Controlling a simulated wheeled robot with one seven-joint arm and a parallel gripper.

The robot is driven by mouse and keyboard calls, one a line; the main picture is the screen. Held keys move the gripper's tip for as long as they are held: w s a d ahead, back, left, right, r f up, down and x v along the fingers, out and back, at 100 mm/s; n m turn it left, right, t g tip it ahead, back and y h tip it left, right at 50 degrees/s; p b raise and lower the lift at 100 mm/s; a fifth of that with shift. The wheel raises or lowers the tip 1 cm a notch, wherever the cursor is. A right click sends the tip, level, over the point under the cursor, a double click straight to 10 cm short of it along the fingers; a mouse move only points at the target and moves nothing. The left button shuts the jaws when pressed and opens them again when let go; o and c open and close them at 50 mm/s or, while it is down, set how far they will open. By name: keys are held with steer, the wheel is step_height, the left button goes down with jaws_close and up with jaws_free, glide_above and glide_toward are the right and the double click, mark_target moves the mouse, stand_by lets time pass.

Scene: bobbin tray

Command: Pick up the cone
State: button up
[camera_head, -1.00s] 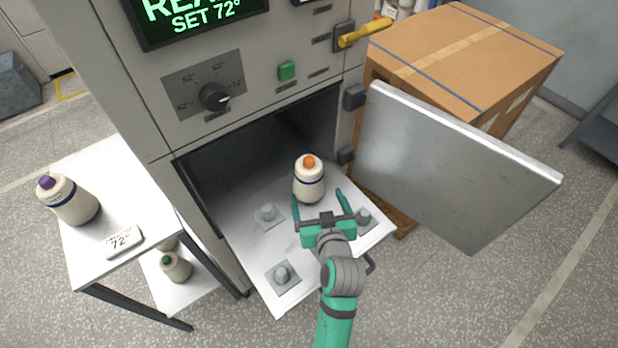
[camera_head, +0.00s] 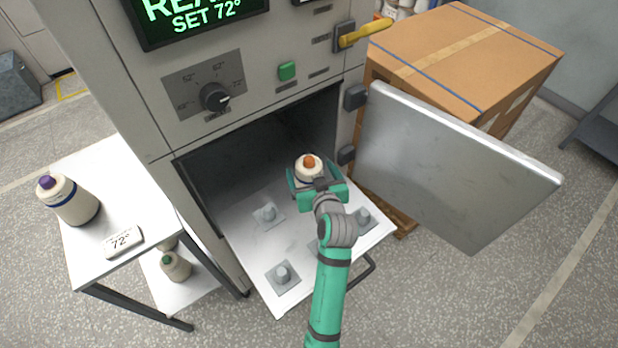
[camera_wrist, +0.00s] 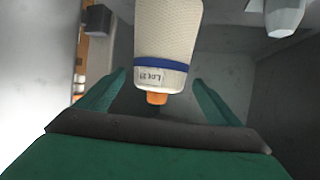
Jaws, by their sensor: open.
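The cone with an orange tip and blue band (camera_head: 309,168) stands on the pulled-out tray (camera_head: 252,244) at the oven mouth. My gripper (camera_head: 312,178) is open around it, one finger on each side, with part of the cone hidden behind the gripper. In the wrist view the cone (camera_wrist: 166,45) appears upside down between the open fingers (camera_wrist: 160,100), with visible gaps on both sides and a printed label near the blue band.
Empty pegs (camera_head: 283,273) stand on the tray. The open metal door (camera_head: 450,165) is to the right, beside a cardboard box (camera_head: 470,50). A side table (camera_head: 90,255) at left holds a purple-tipped cone (camera_head: 70,200) and a 72° sign (camera_head: 123,242).

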steer(key=shift+x, duration=1.55)
steer(key=shift+f, duration=0.1)
steer(key=c, duration=1.8)
